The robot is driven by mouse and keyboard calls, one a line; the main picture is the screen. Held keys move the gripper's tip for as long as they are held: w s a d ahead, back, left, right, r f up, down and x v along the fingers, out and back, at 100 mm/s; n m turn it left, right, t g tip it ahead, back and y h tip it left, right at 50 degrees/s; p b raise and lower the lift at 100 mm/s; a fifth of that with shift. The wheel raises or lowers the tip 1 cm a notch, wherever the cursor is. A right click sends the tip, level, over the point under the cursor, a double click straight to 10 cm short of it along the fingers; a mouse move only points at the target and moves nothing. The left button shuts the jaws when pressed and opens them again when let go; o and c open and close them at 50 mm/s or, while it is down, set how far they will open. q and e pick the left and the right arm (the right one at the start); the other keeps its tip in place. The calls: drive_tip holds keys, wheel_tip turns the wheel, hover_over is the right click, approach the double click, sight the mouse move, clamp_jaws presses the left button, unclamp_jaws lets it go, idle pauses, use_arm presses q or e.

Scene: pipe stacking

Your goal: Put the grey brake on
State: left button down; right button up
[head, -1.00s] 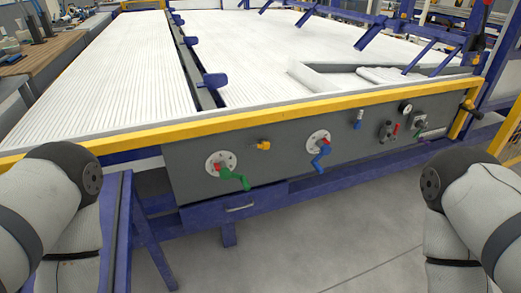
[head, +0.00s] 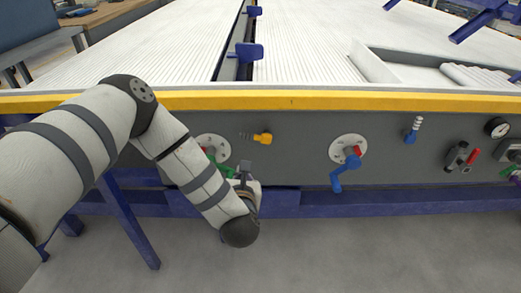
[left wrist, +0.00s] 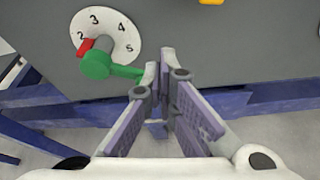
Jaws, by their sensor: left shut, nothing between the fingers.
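I cannot tell for sure which part is the grey brake; a grey fitting (head: 457,155) with a red lever stands on the grey front panel at the right of the head view. My left gripper (head: 245,168) is in front of the panel's left part, partly hidden by its own wrist. In the left wrist view its fingers (left wrist: 160,68) are shut and empty. They are beside the green crank handle (left wrist: 100,65) of a white numbered dial (left wrist: 126,30), whose red pointer is near the 2. Whether they touch the handle is unclear. My right gripper is not in view.
A yellow knob (head: 263,139), a second dial with a blue crank (head: 338,180), a blue handle (head: 411,135) and a gauge (head: 497,127) sit on the panel. A yellow rail (head: 300,101) runs above. The floor in front (head: 350,250) is clear.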

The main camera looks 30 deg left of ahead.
sight(256, 137)
use_arm(q)
drive_tip(key=b+x, duration=0.1)
drive_tip(key=x, duration=0.8)
drive_tip(key=r, duration=0.1)
drive_tip(key=r+p, duration=0.1)
drive_tip(key=r, duration=0.2)
drive_tip(key=shift+d, duration=0.25)
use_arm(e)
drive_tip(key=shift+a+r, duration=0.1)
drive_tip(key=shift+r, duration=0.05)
use_arm(q)
drive_tip(key=shift+a, duration=0.1)
drive_tip(key=shift+r+m+p, duration=0.25)
drive_tip(key=shift+m+p, duration=0.05)
drive_tip(key=shift+m, duration=0.1)
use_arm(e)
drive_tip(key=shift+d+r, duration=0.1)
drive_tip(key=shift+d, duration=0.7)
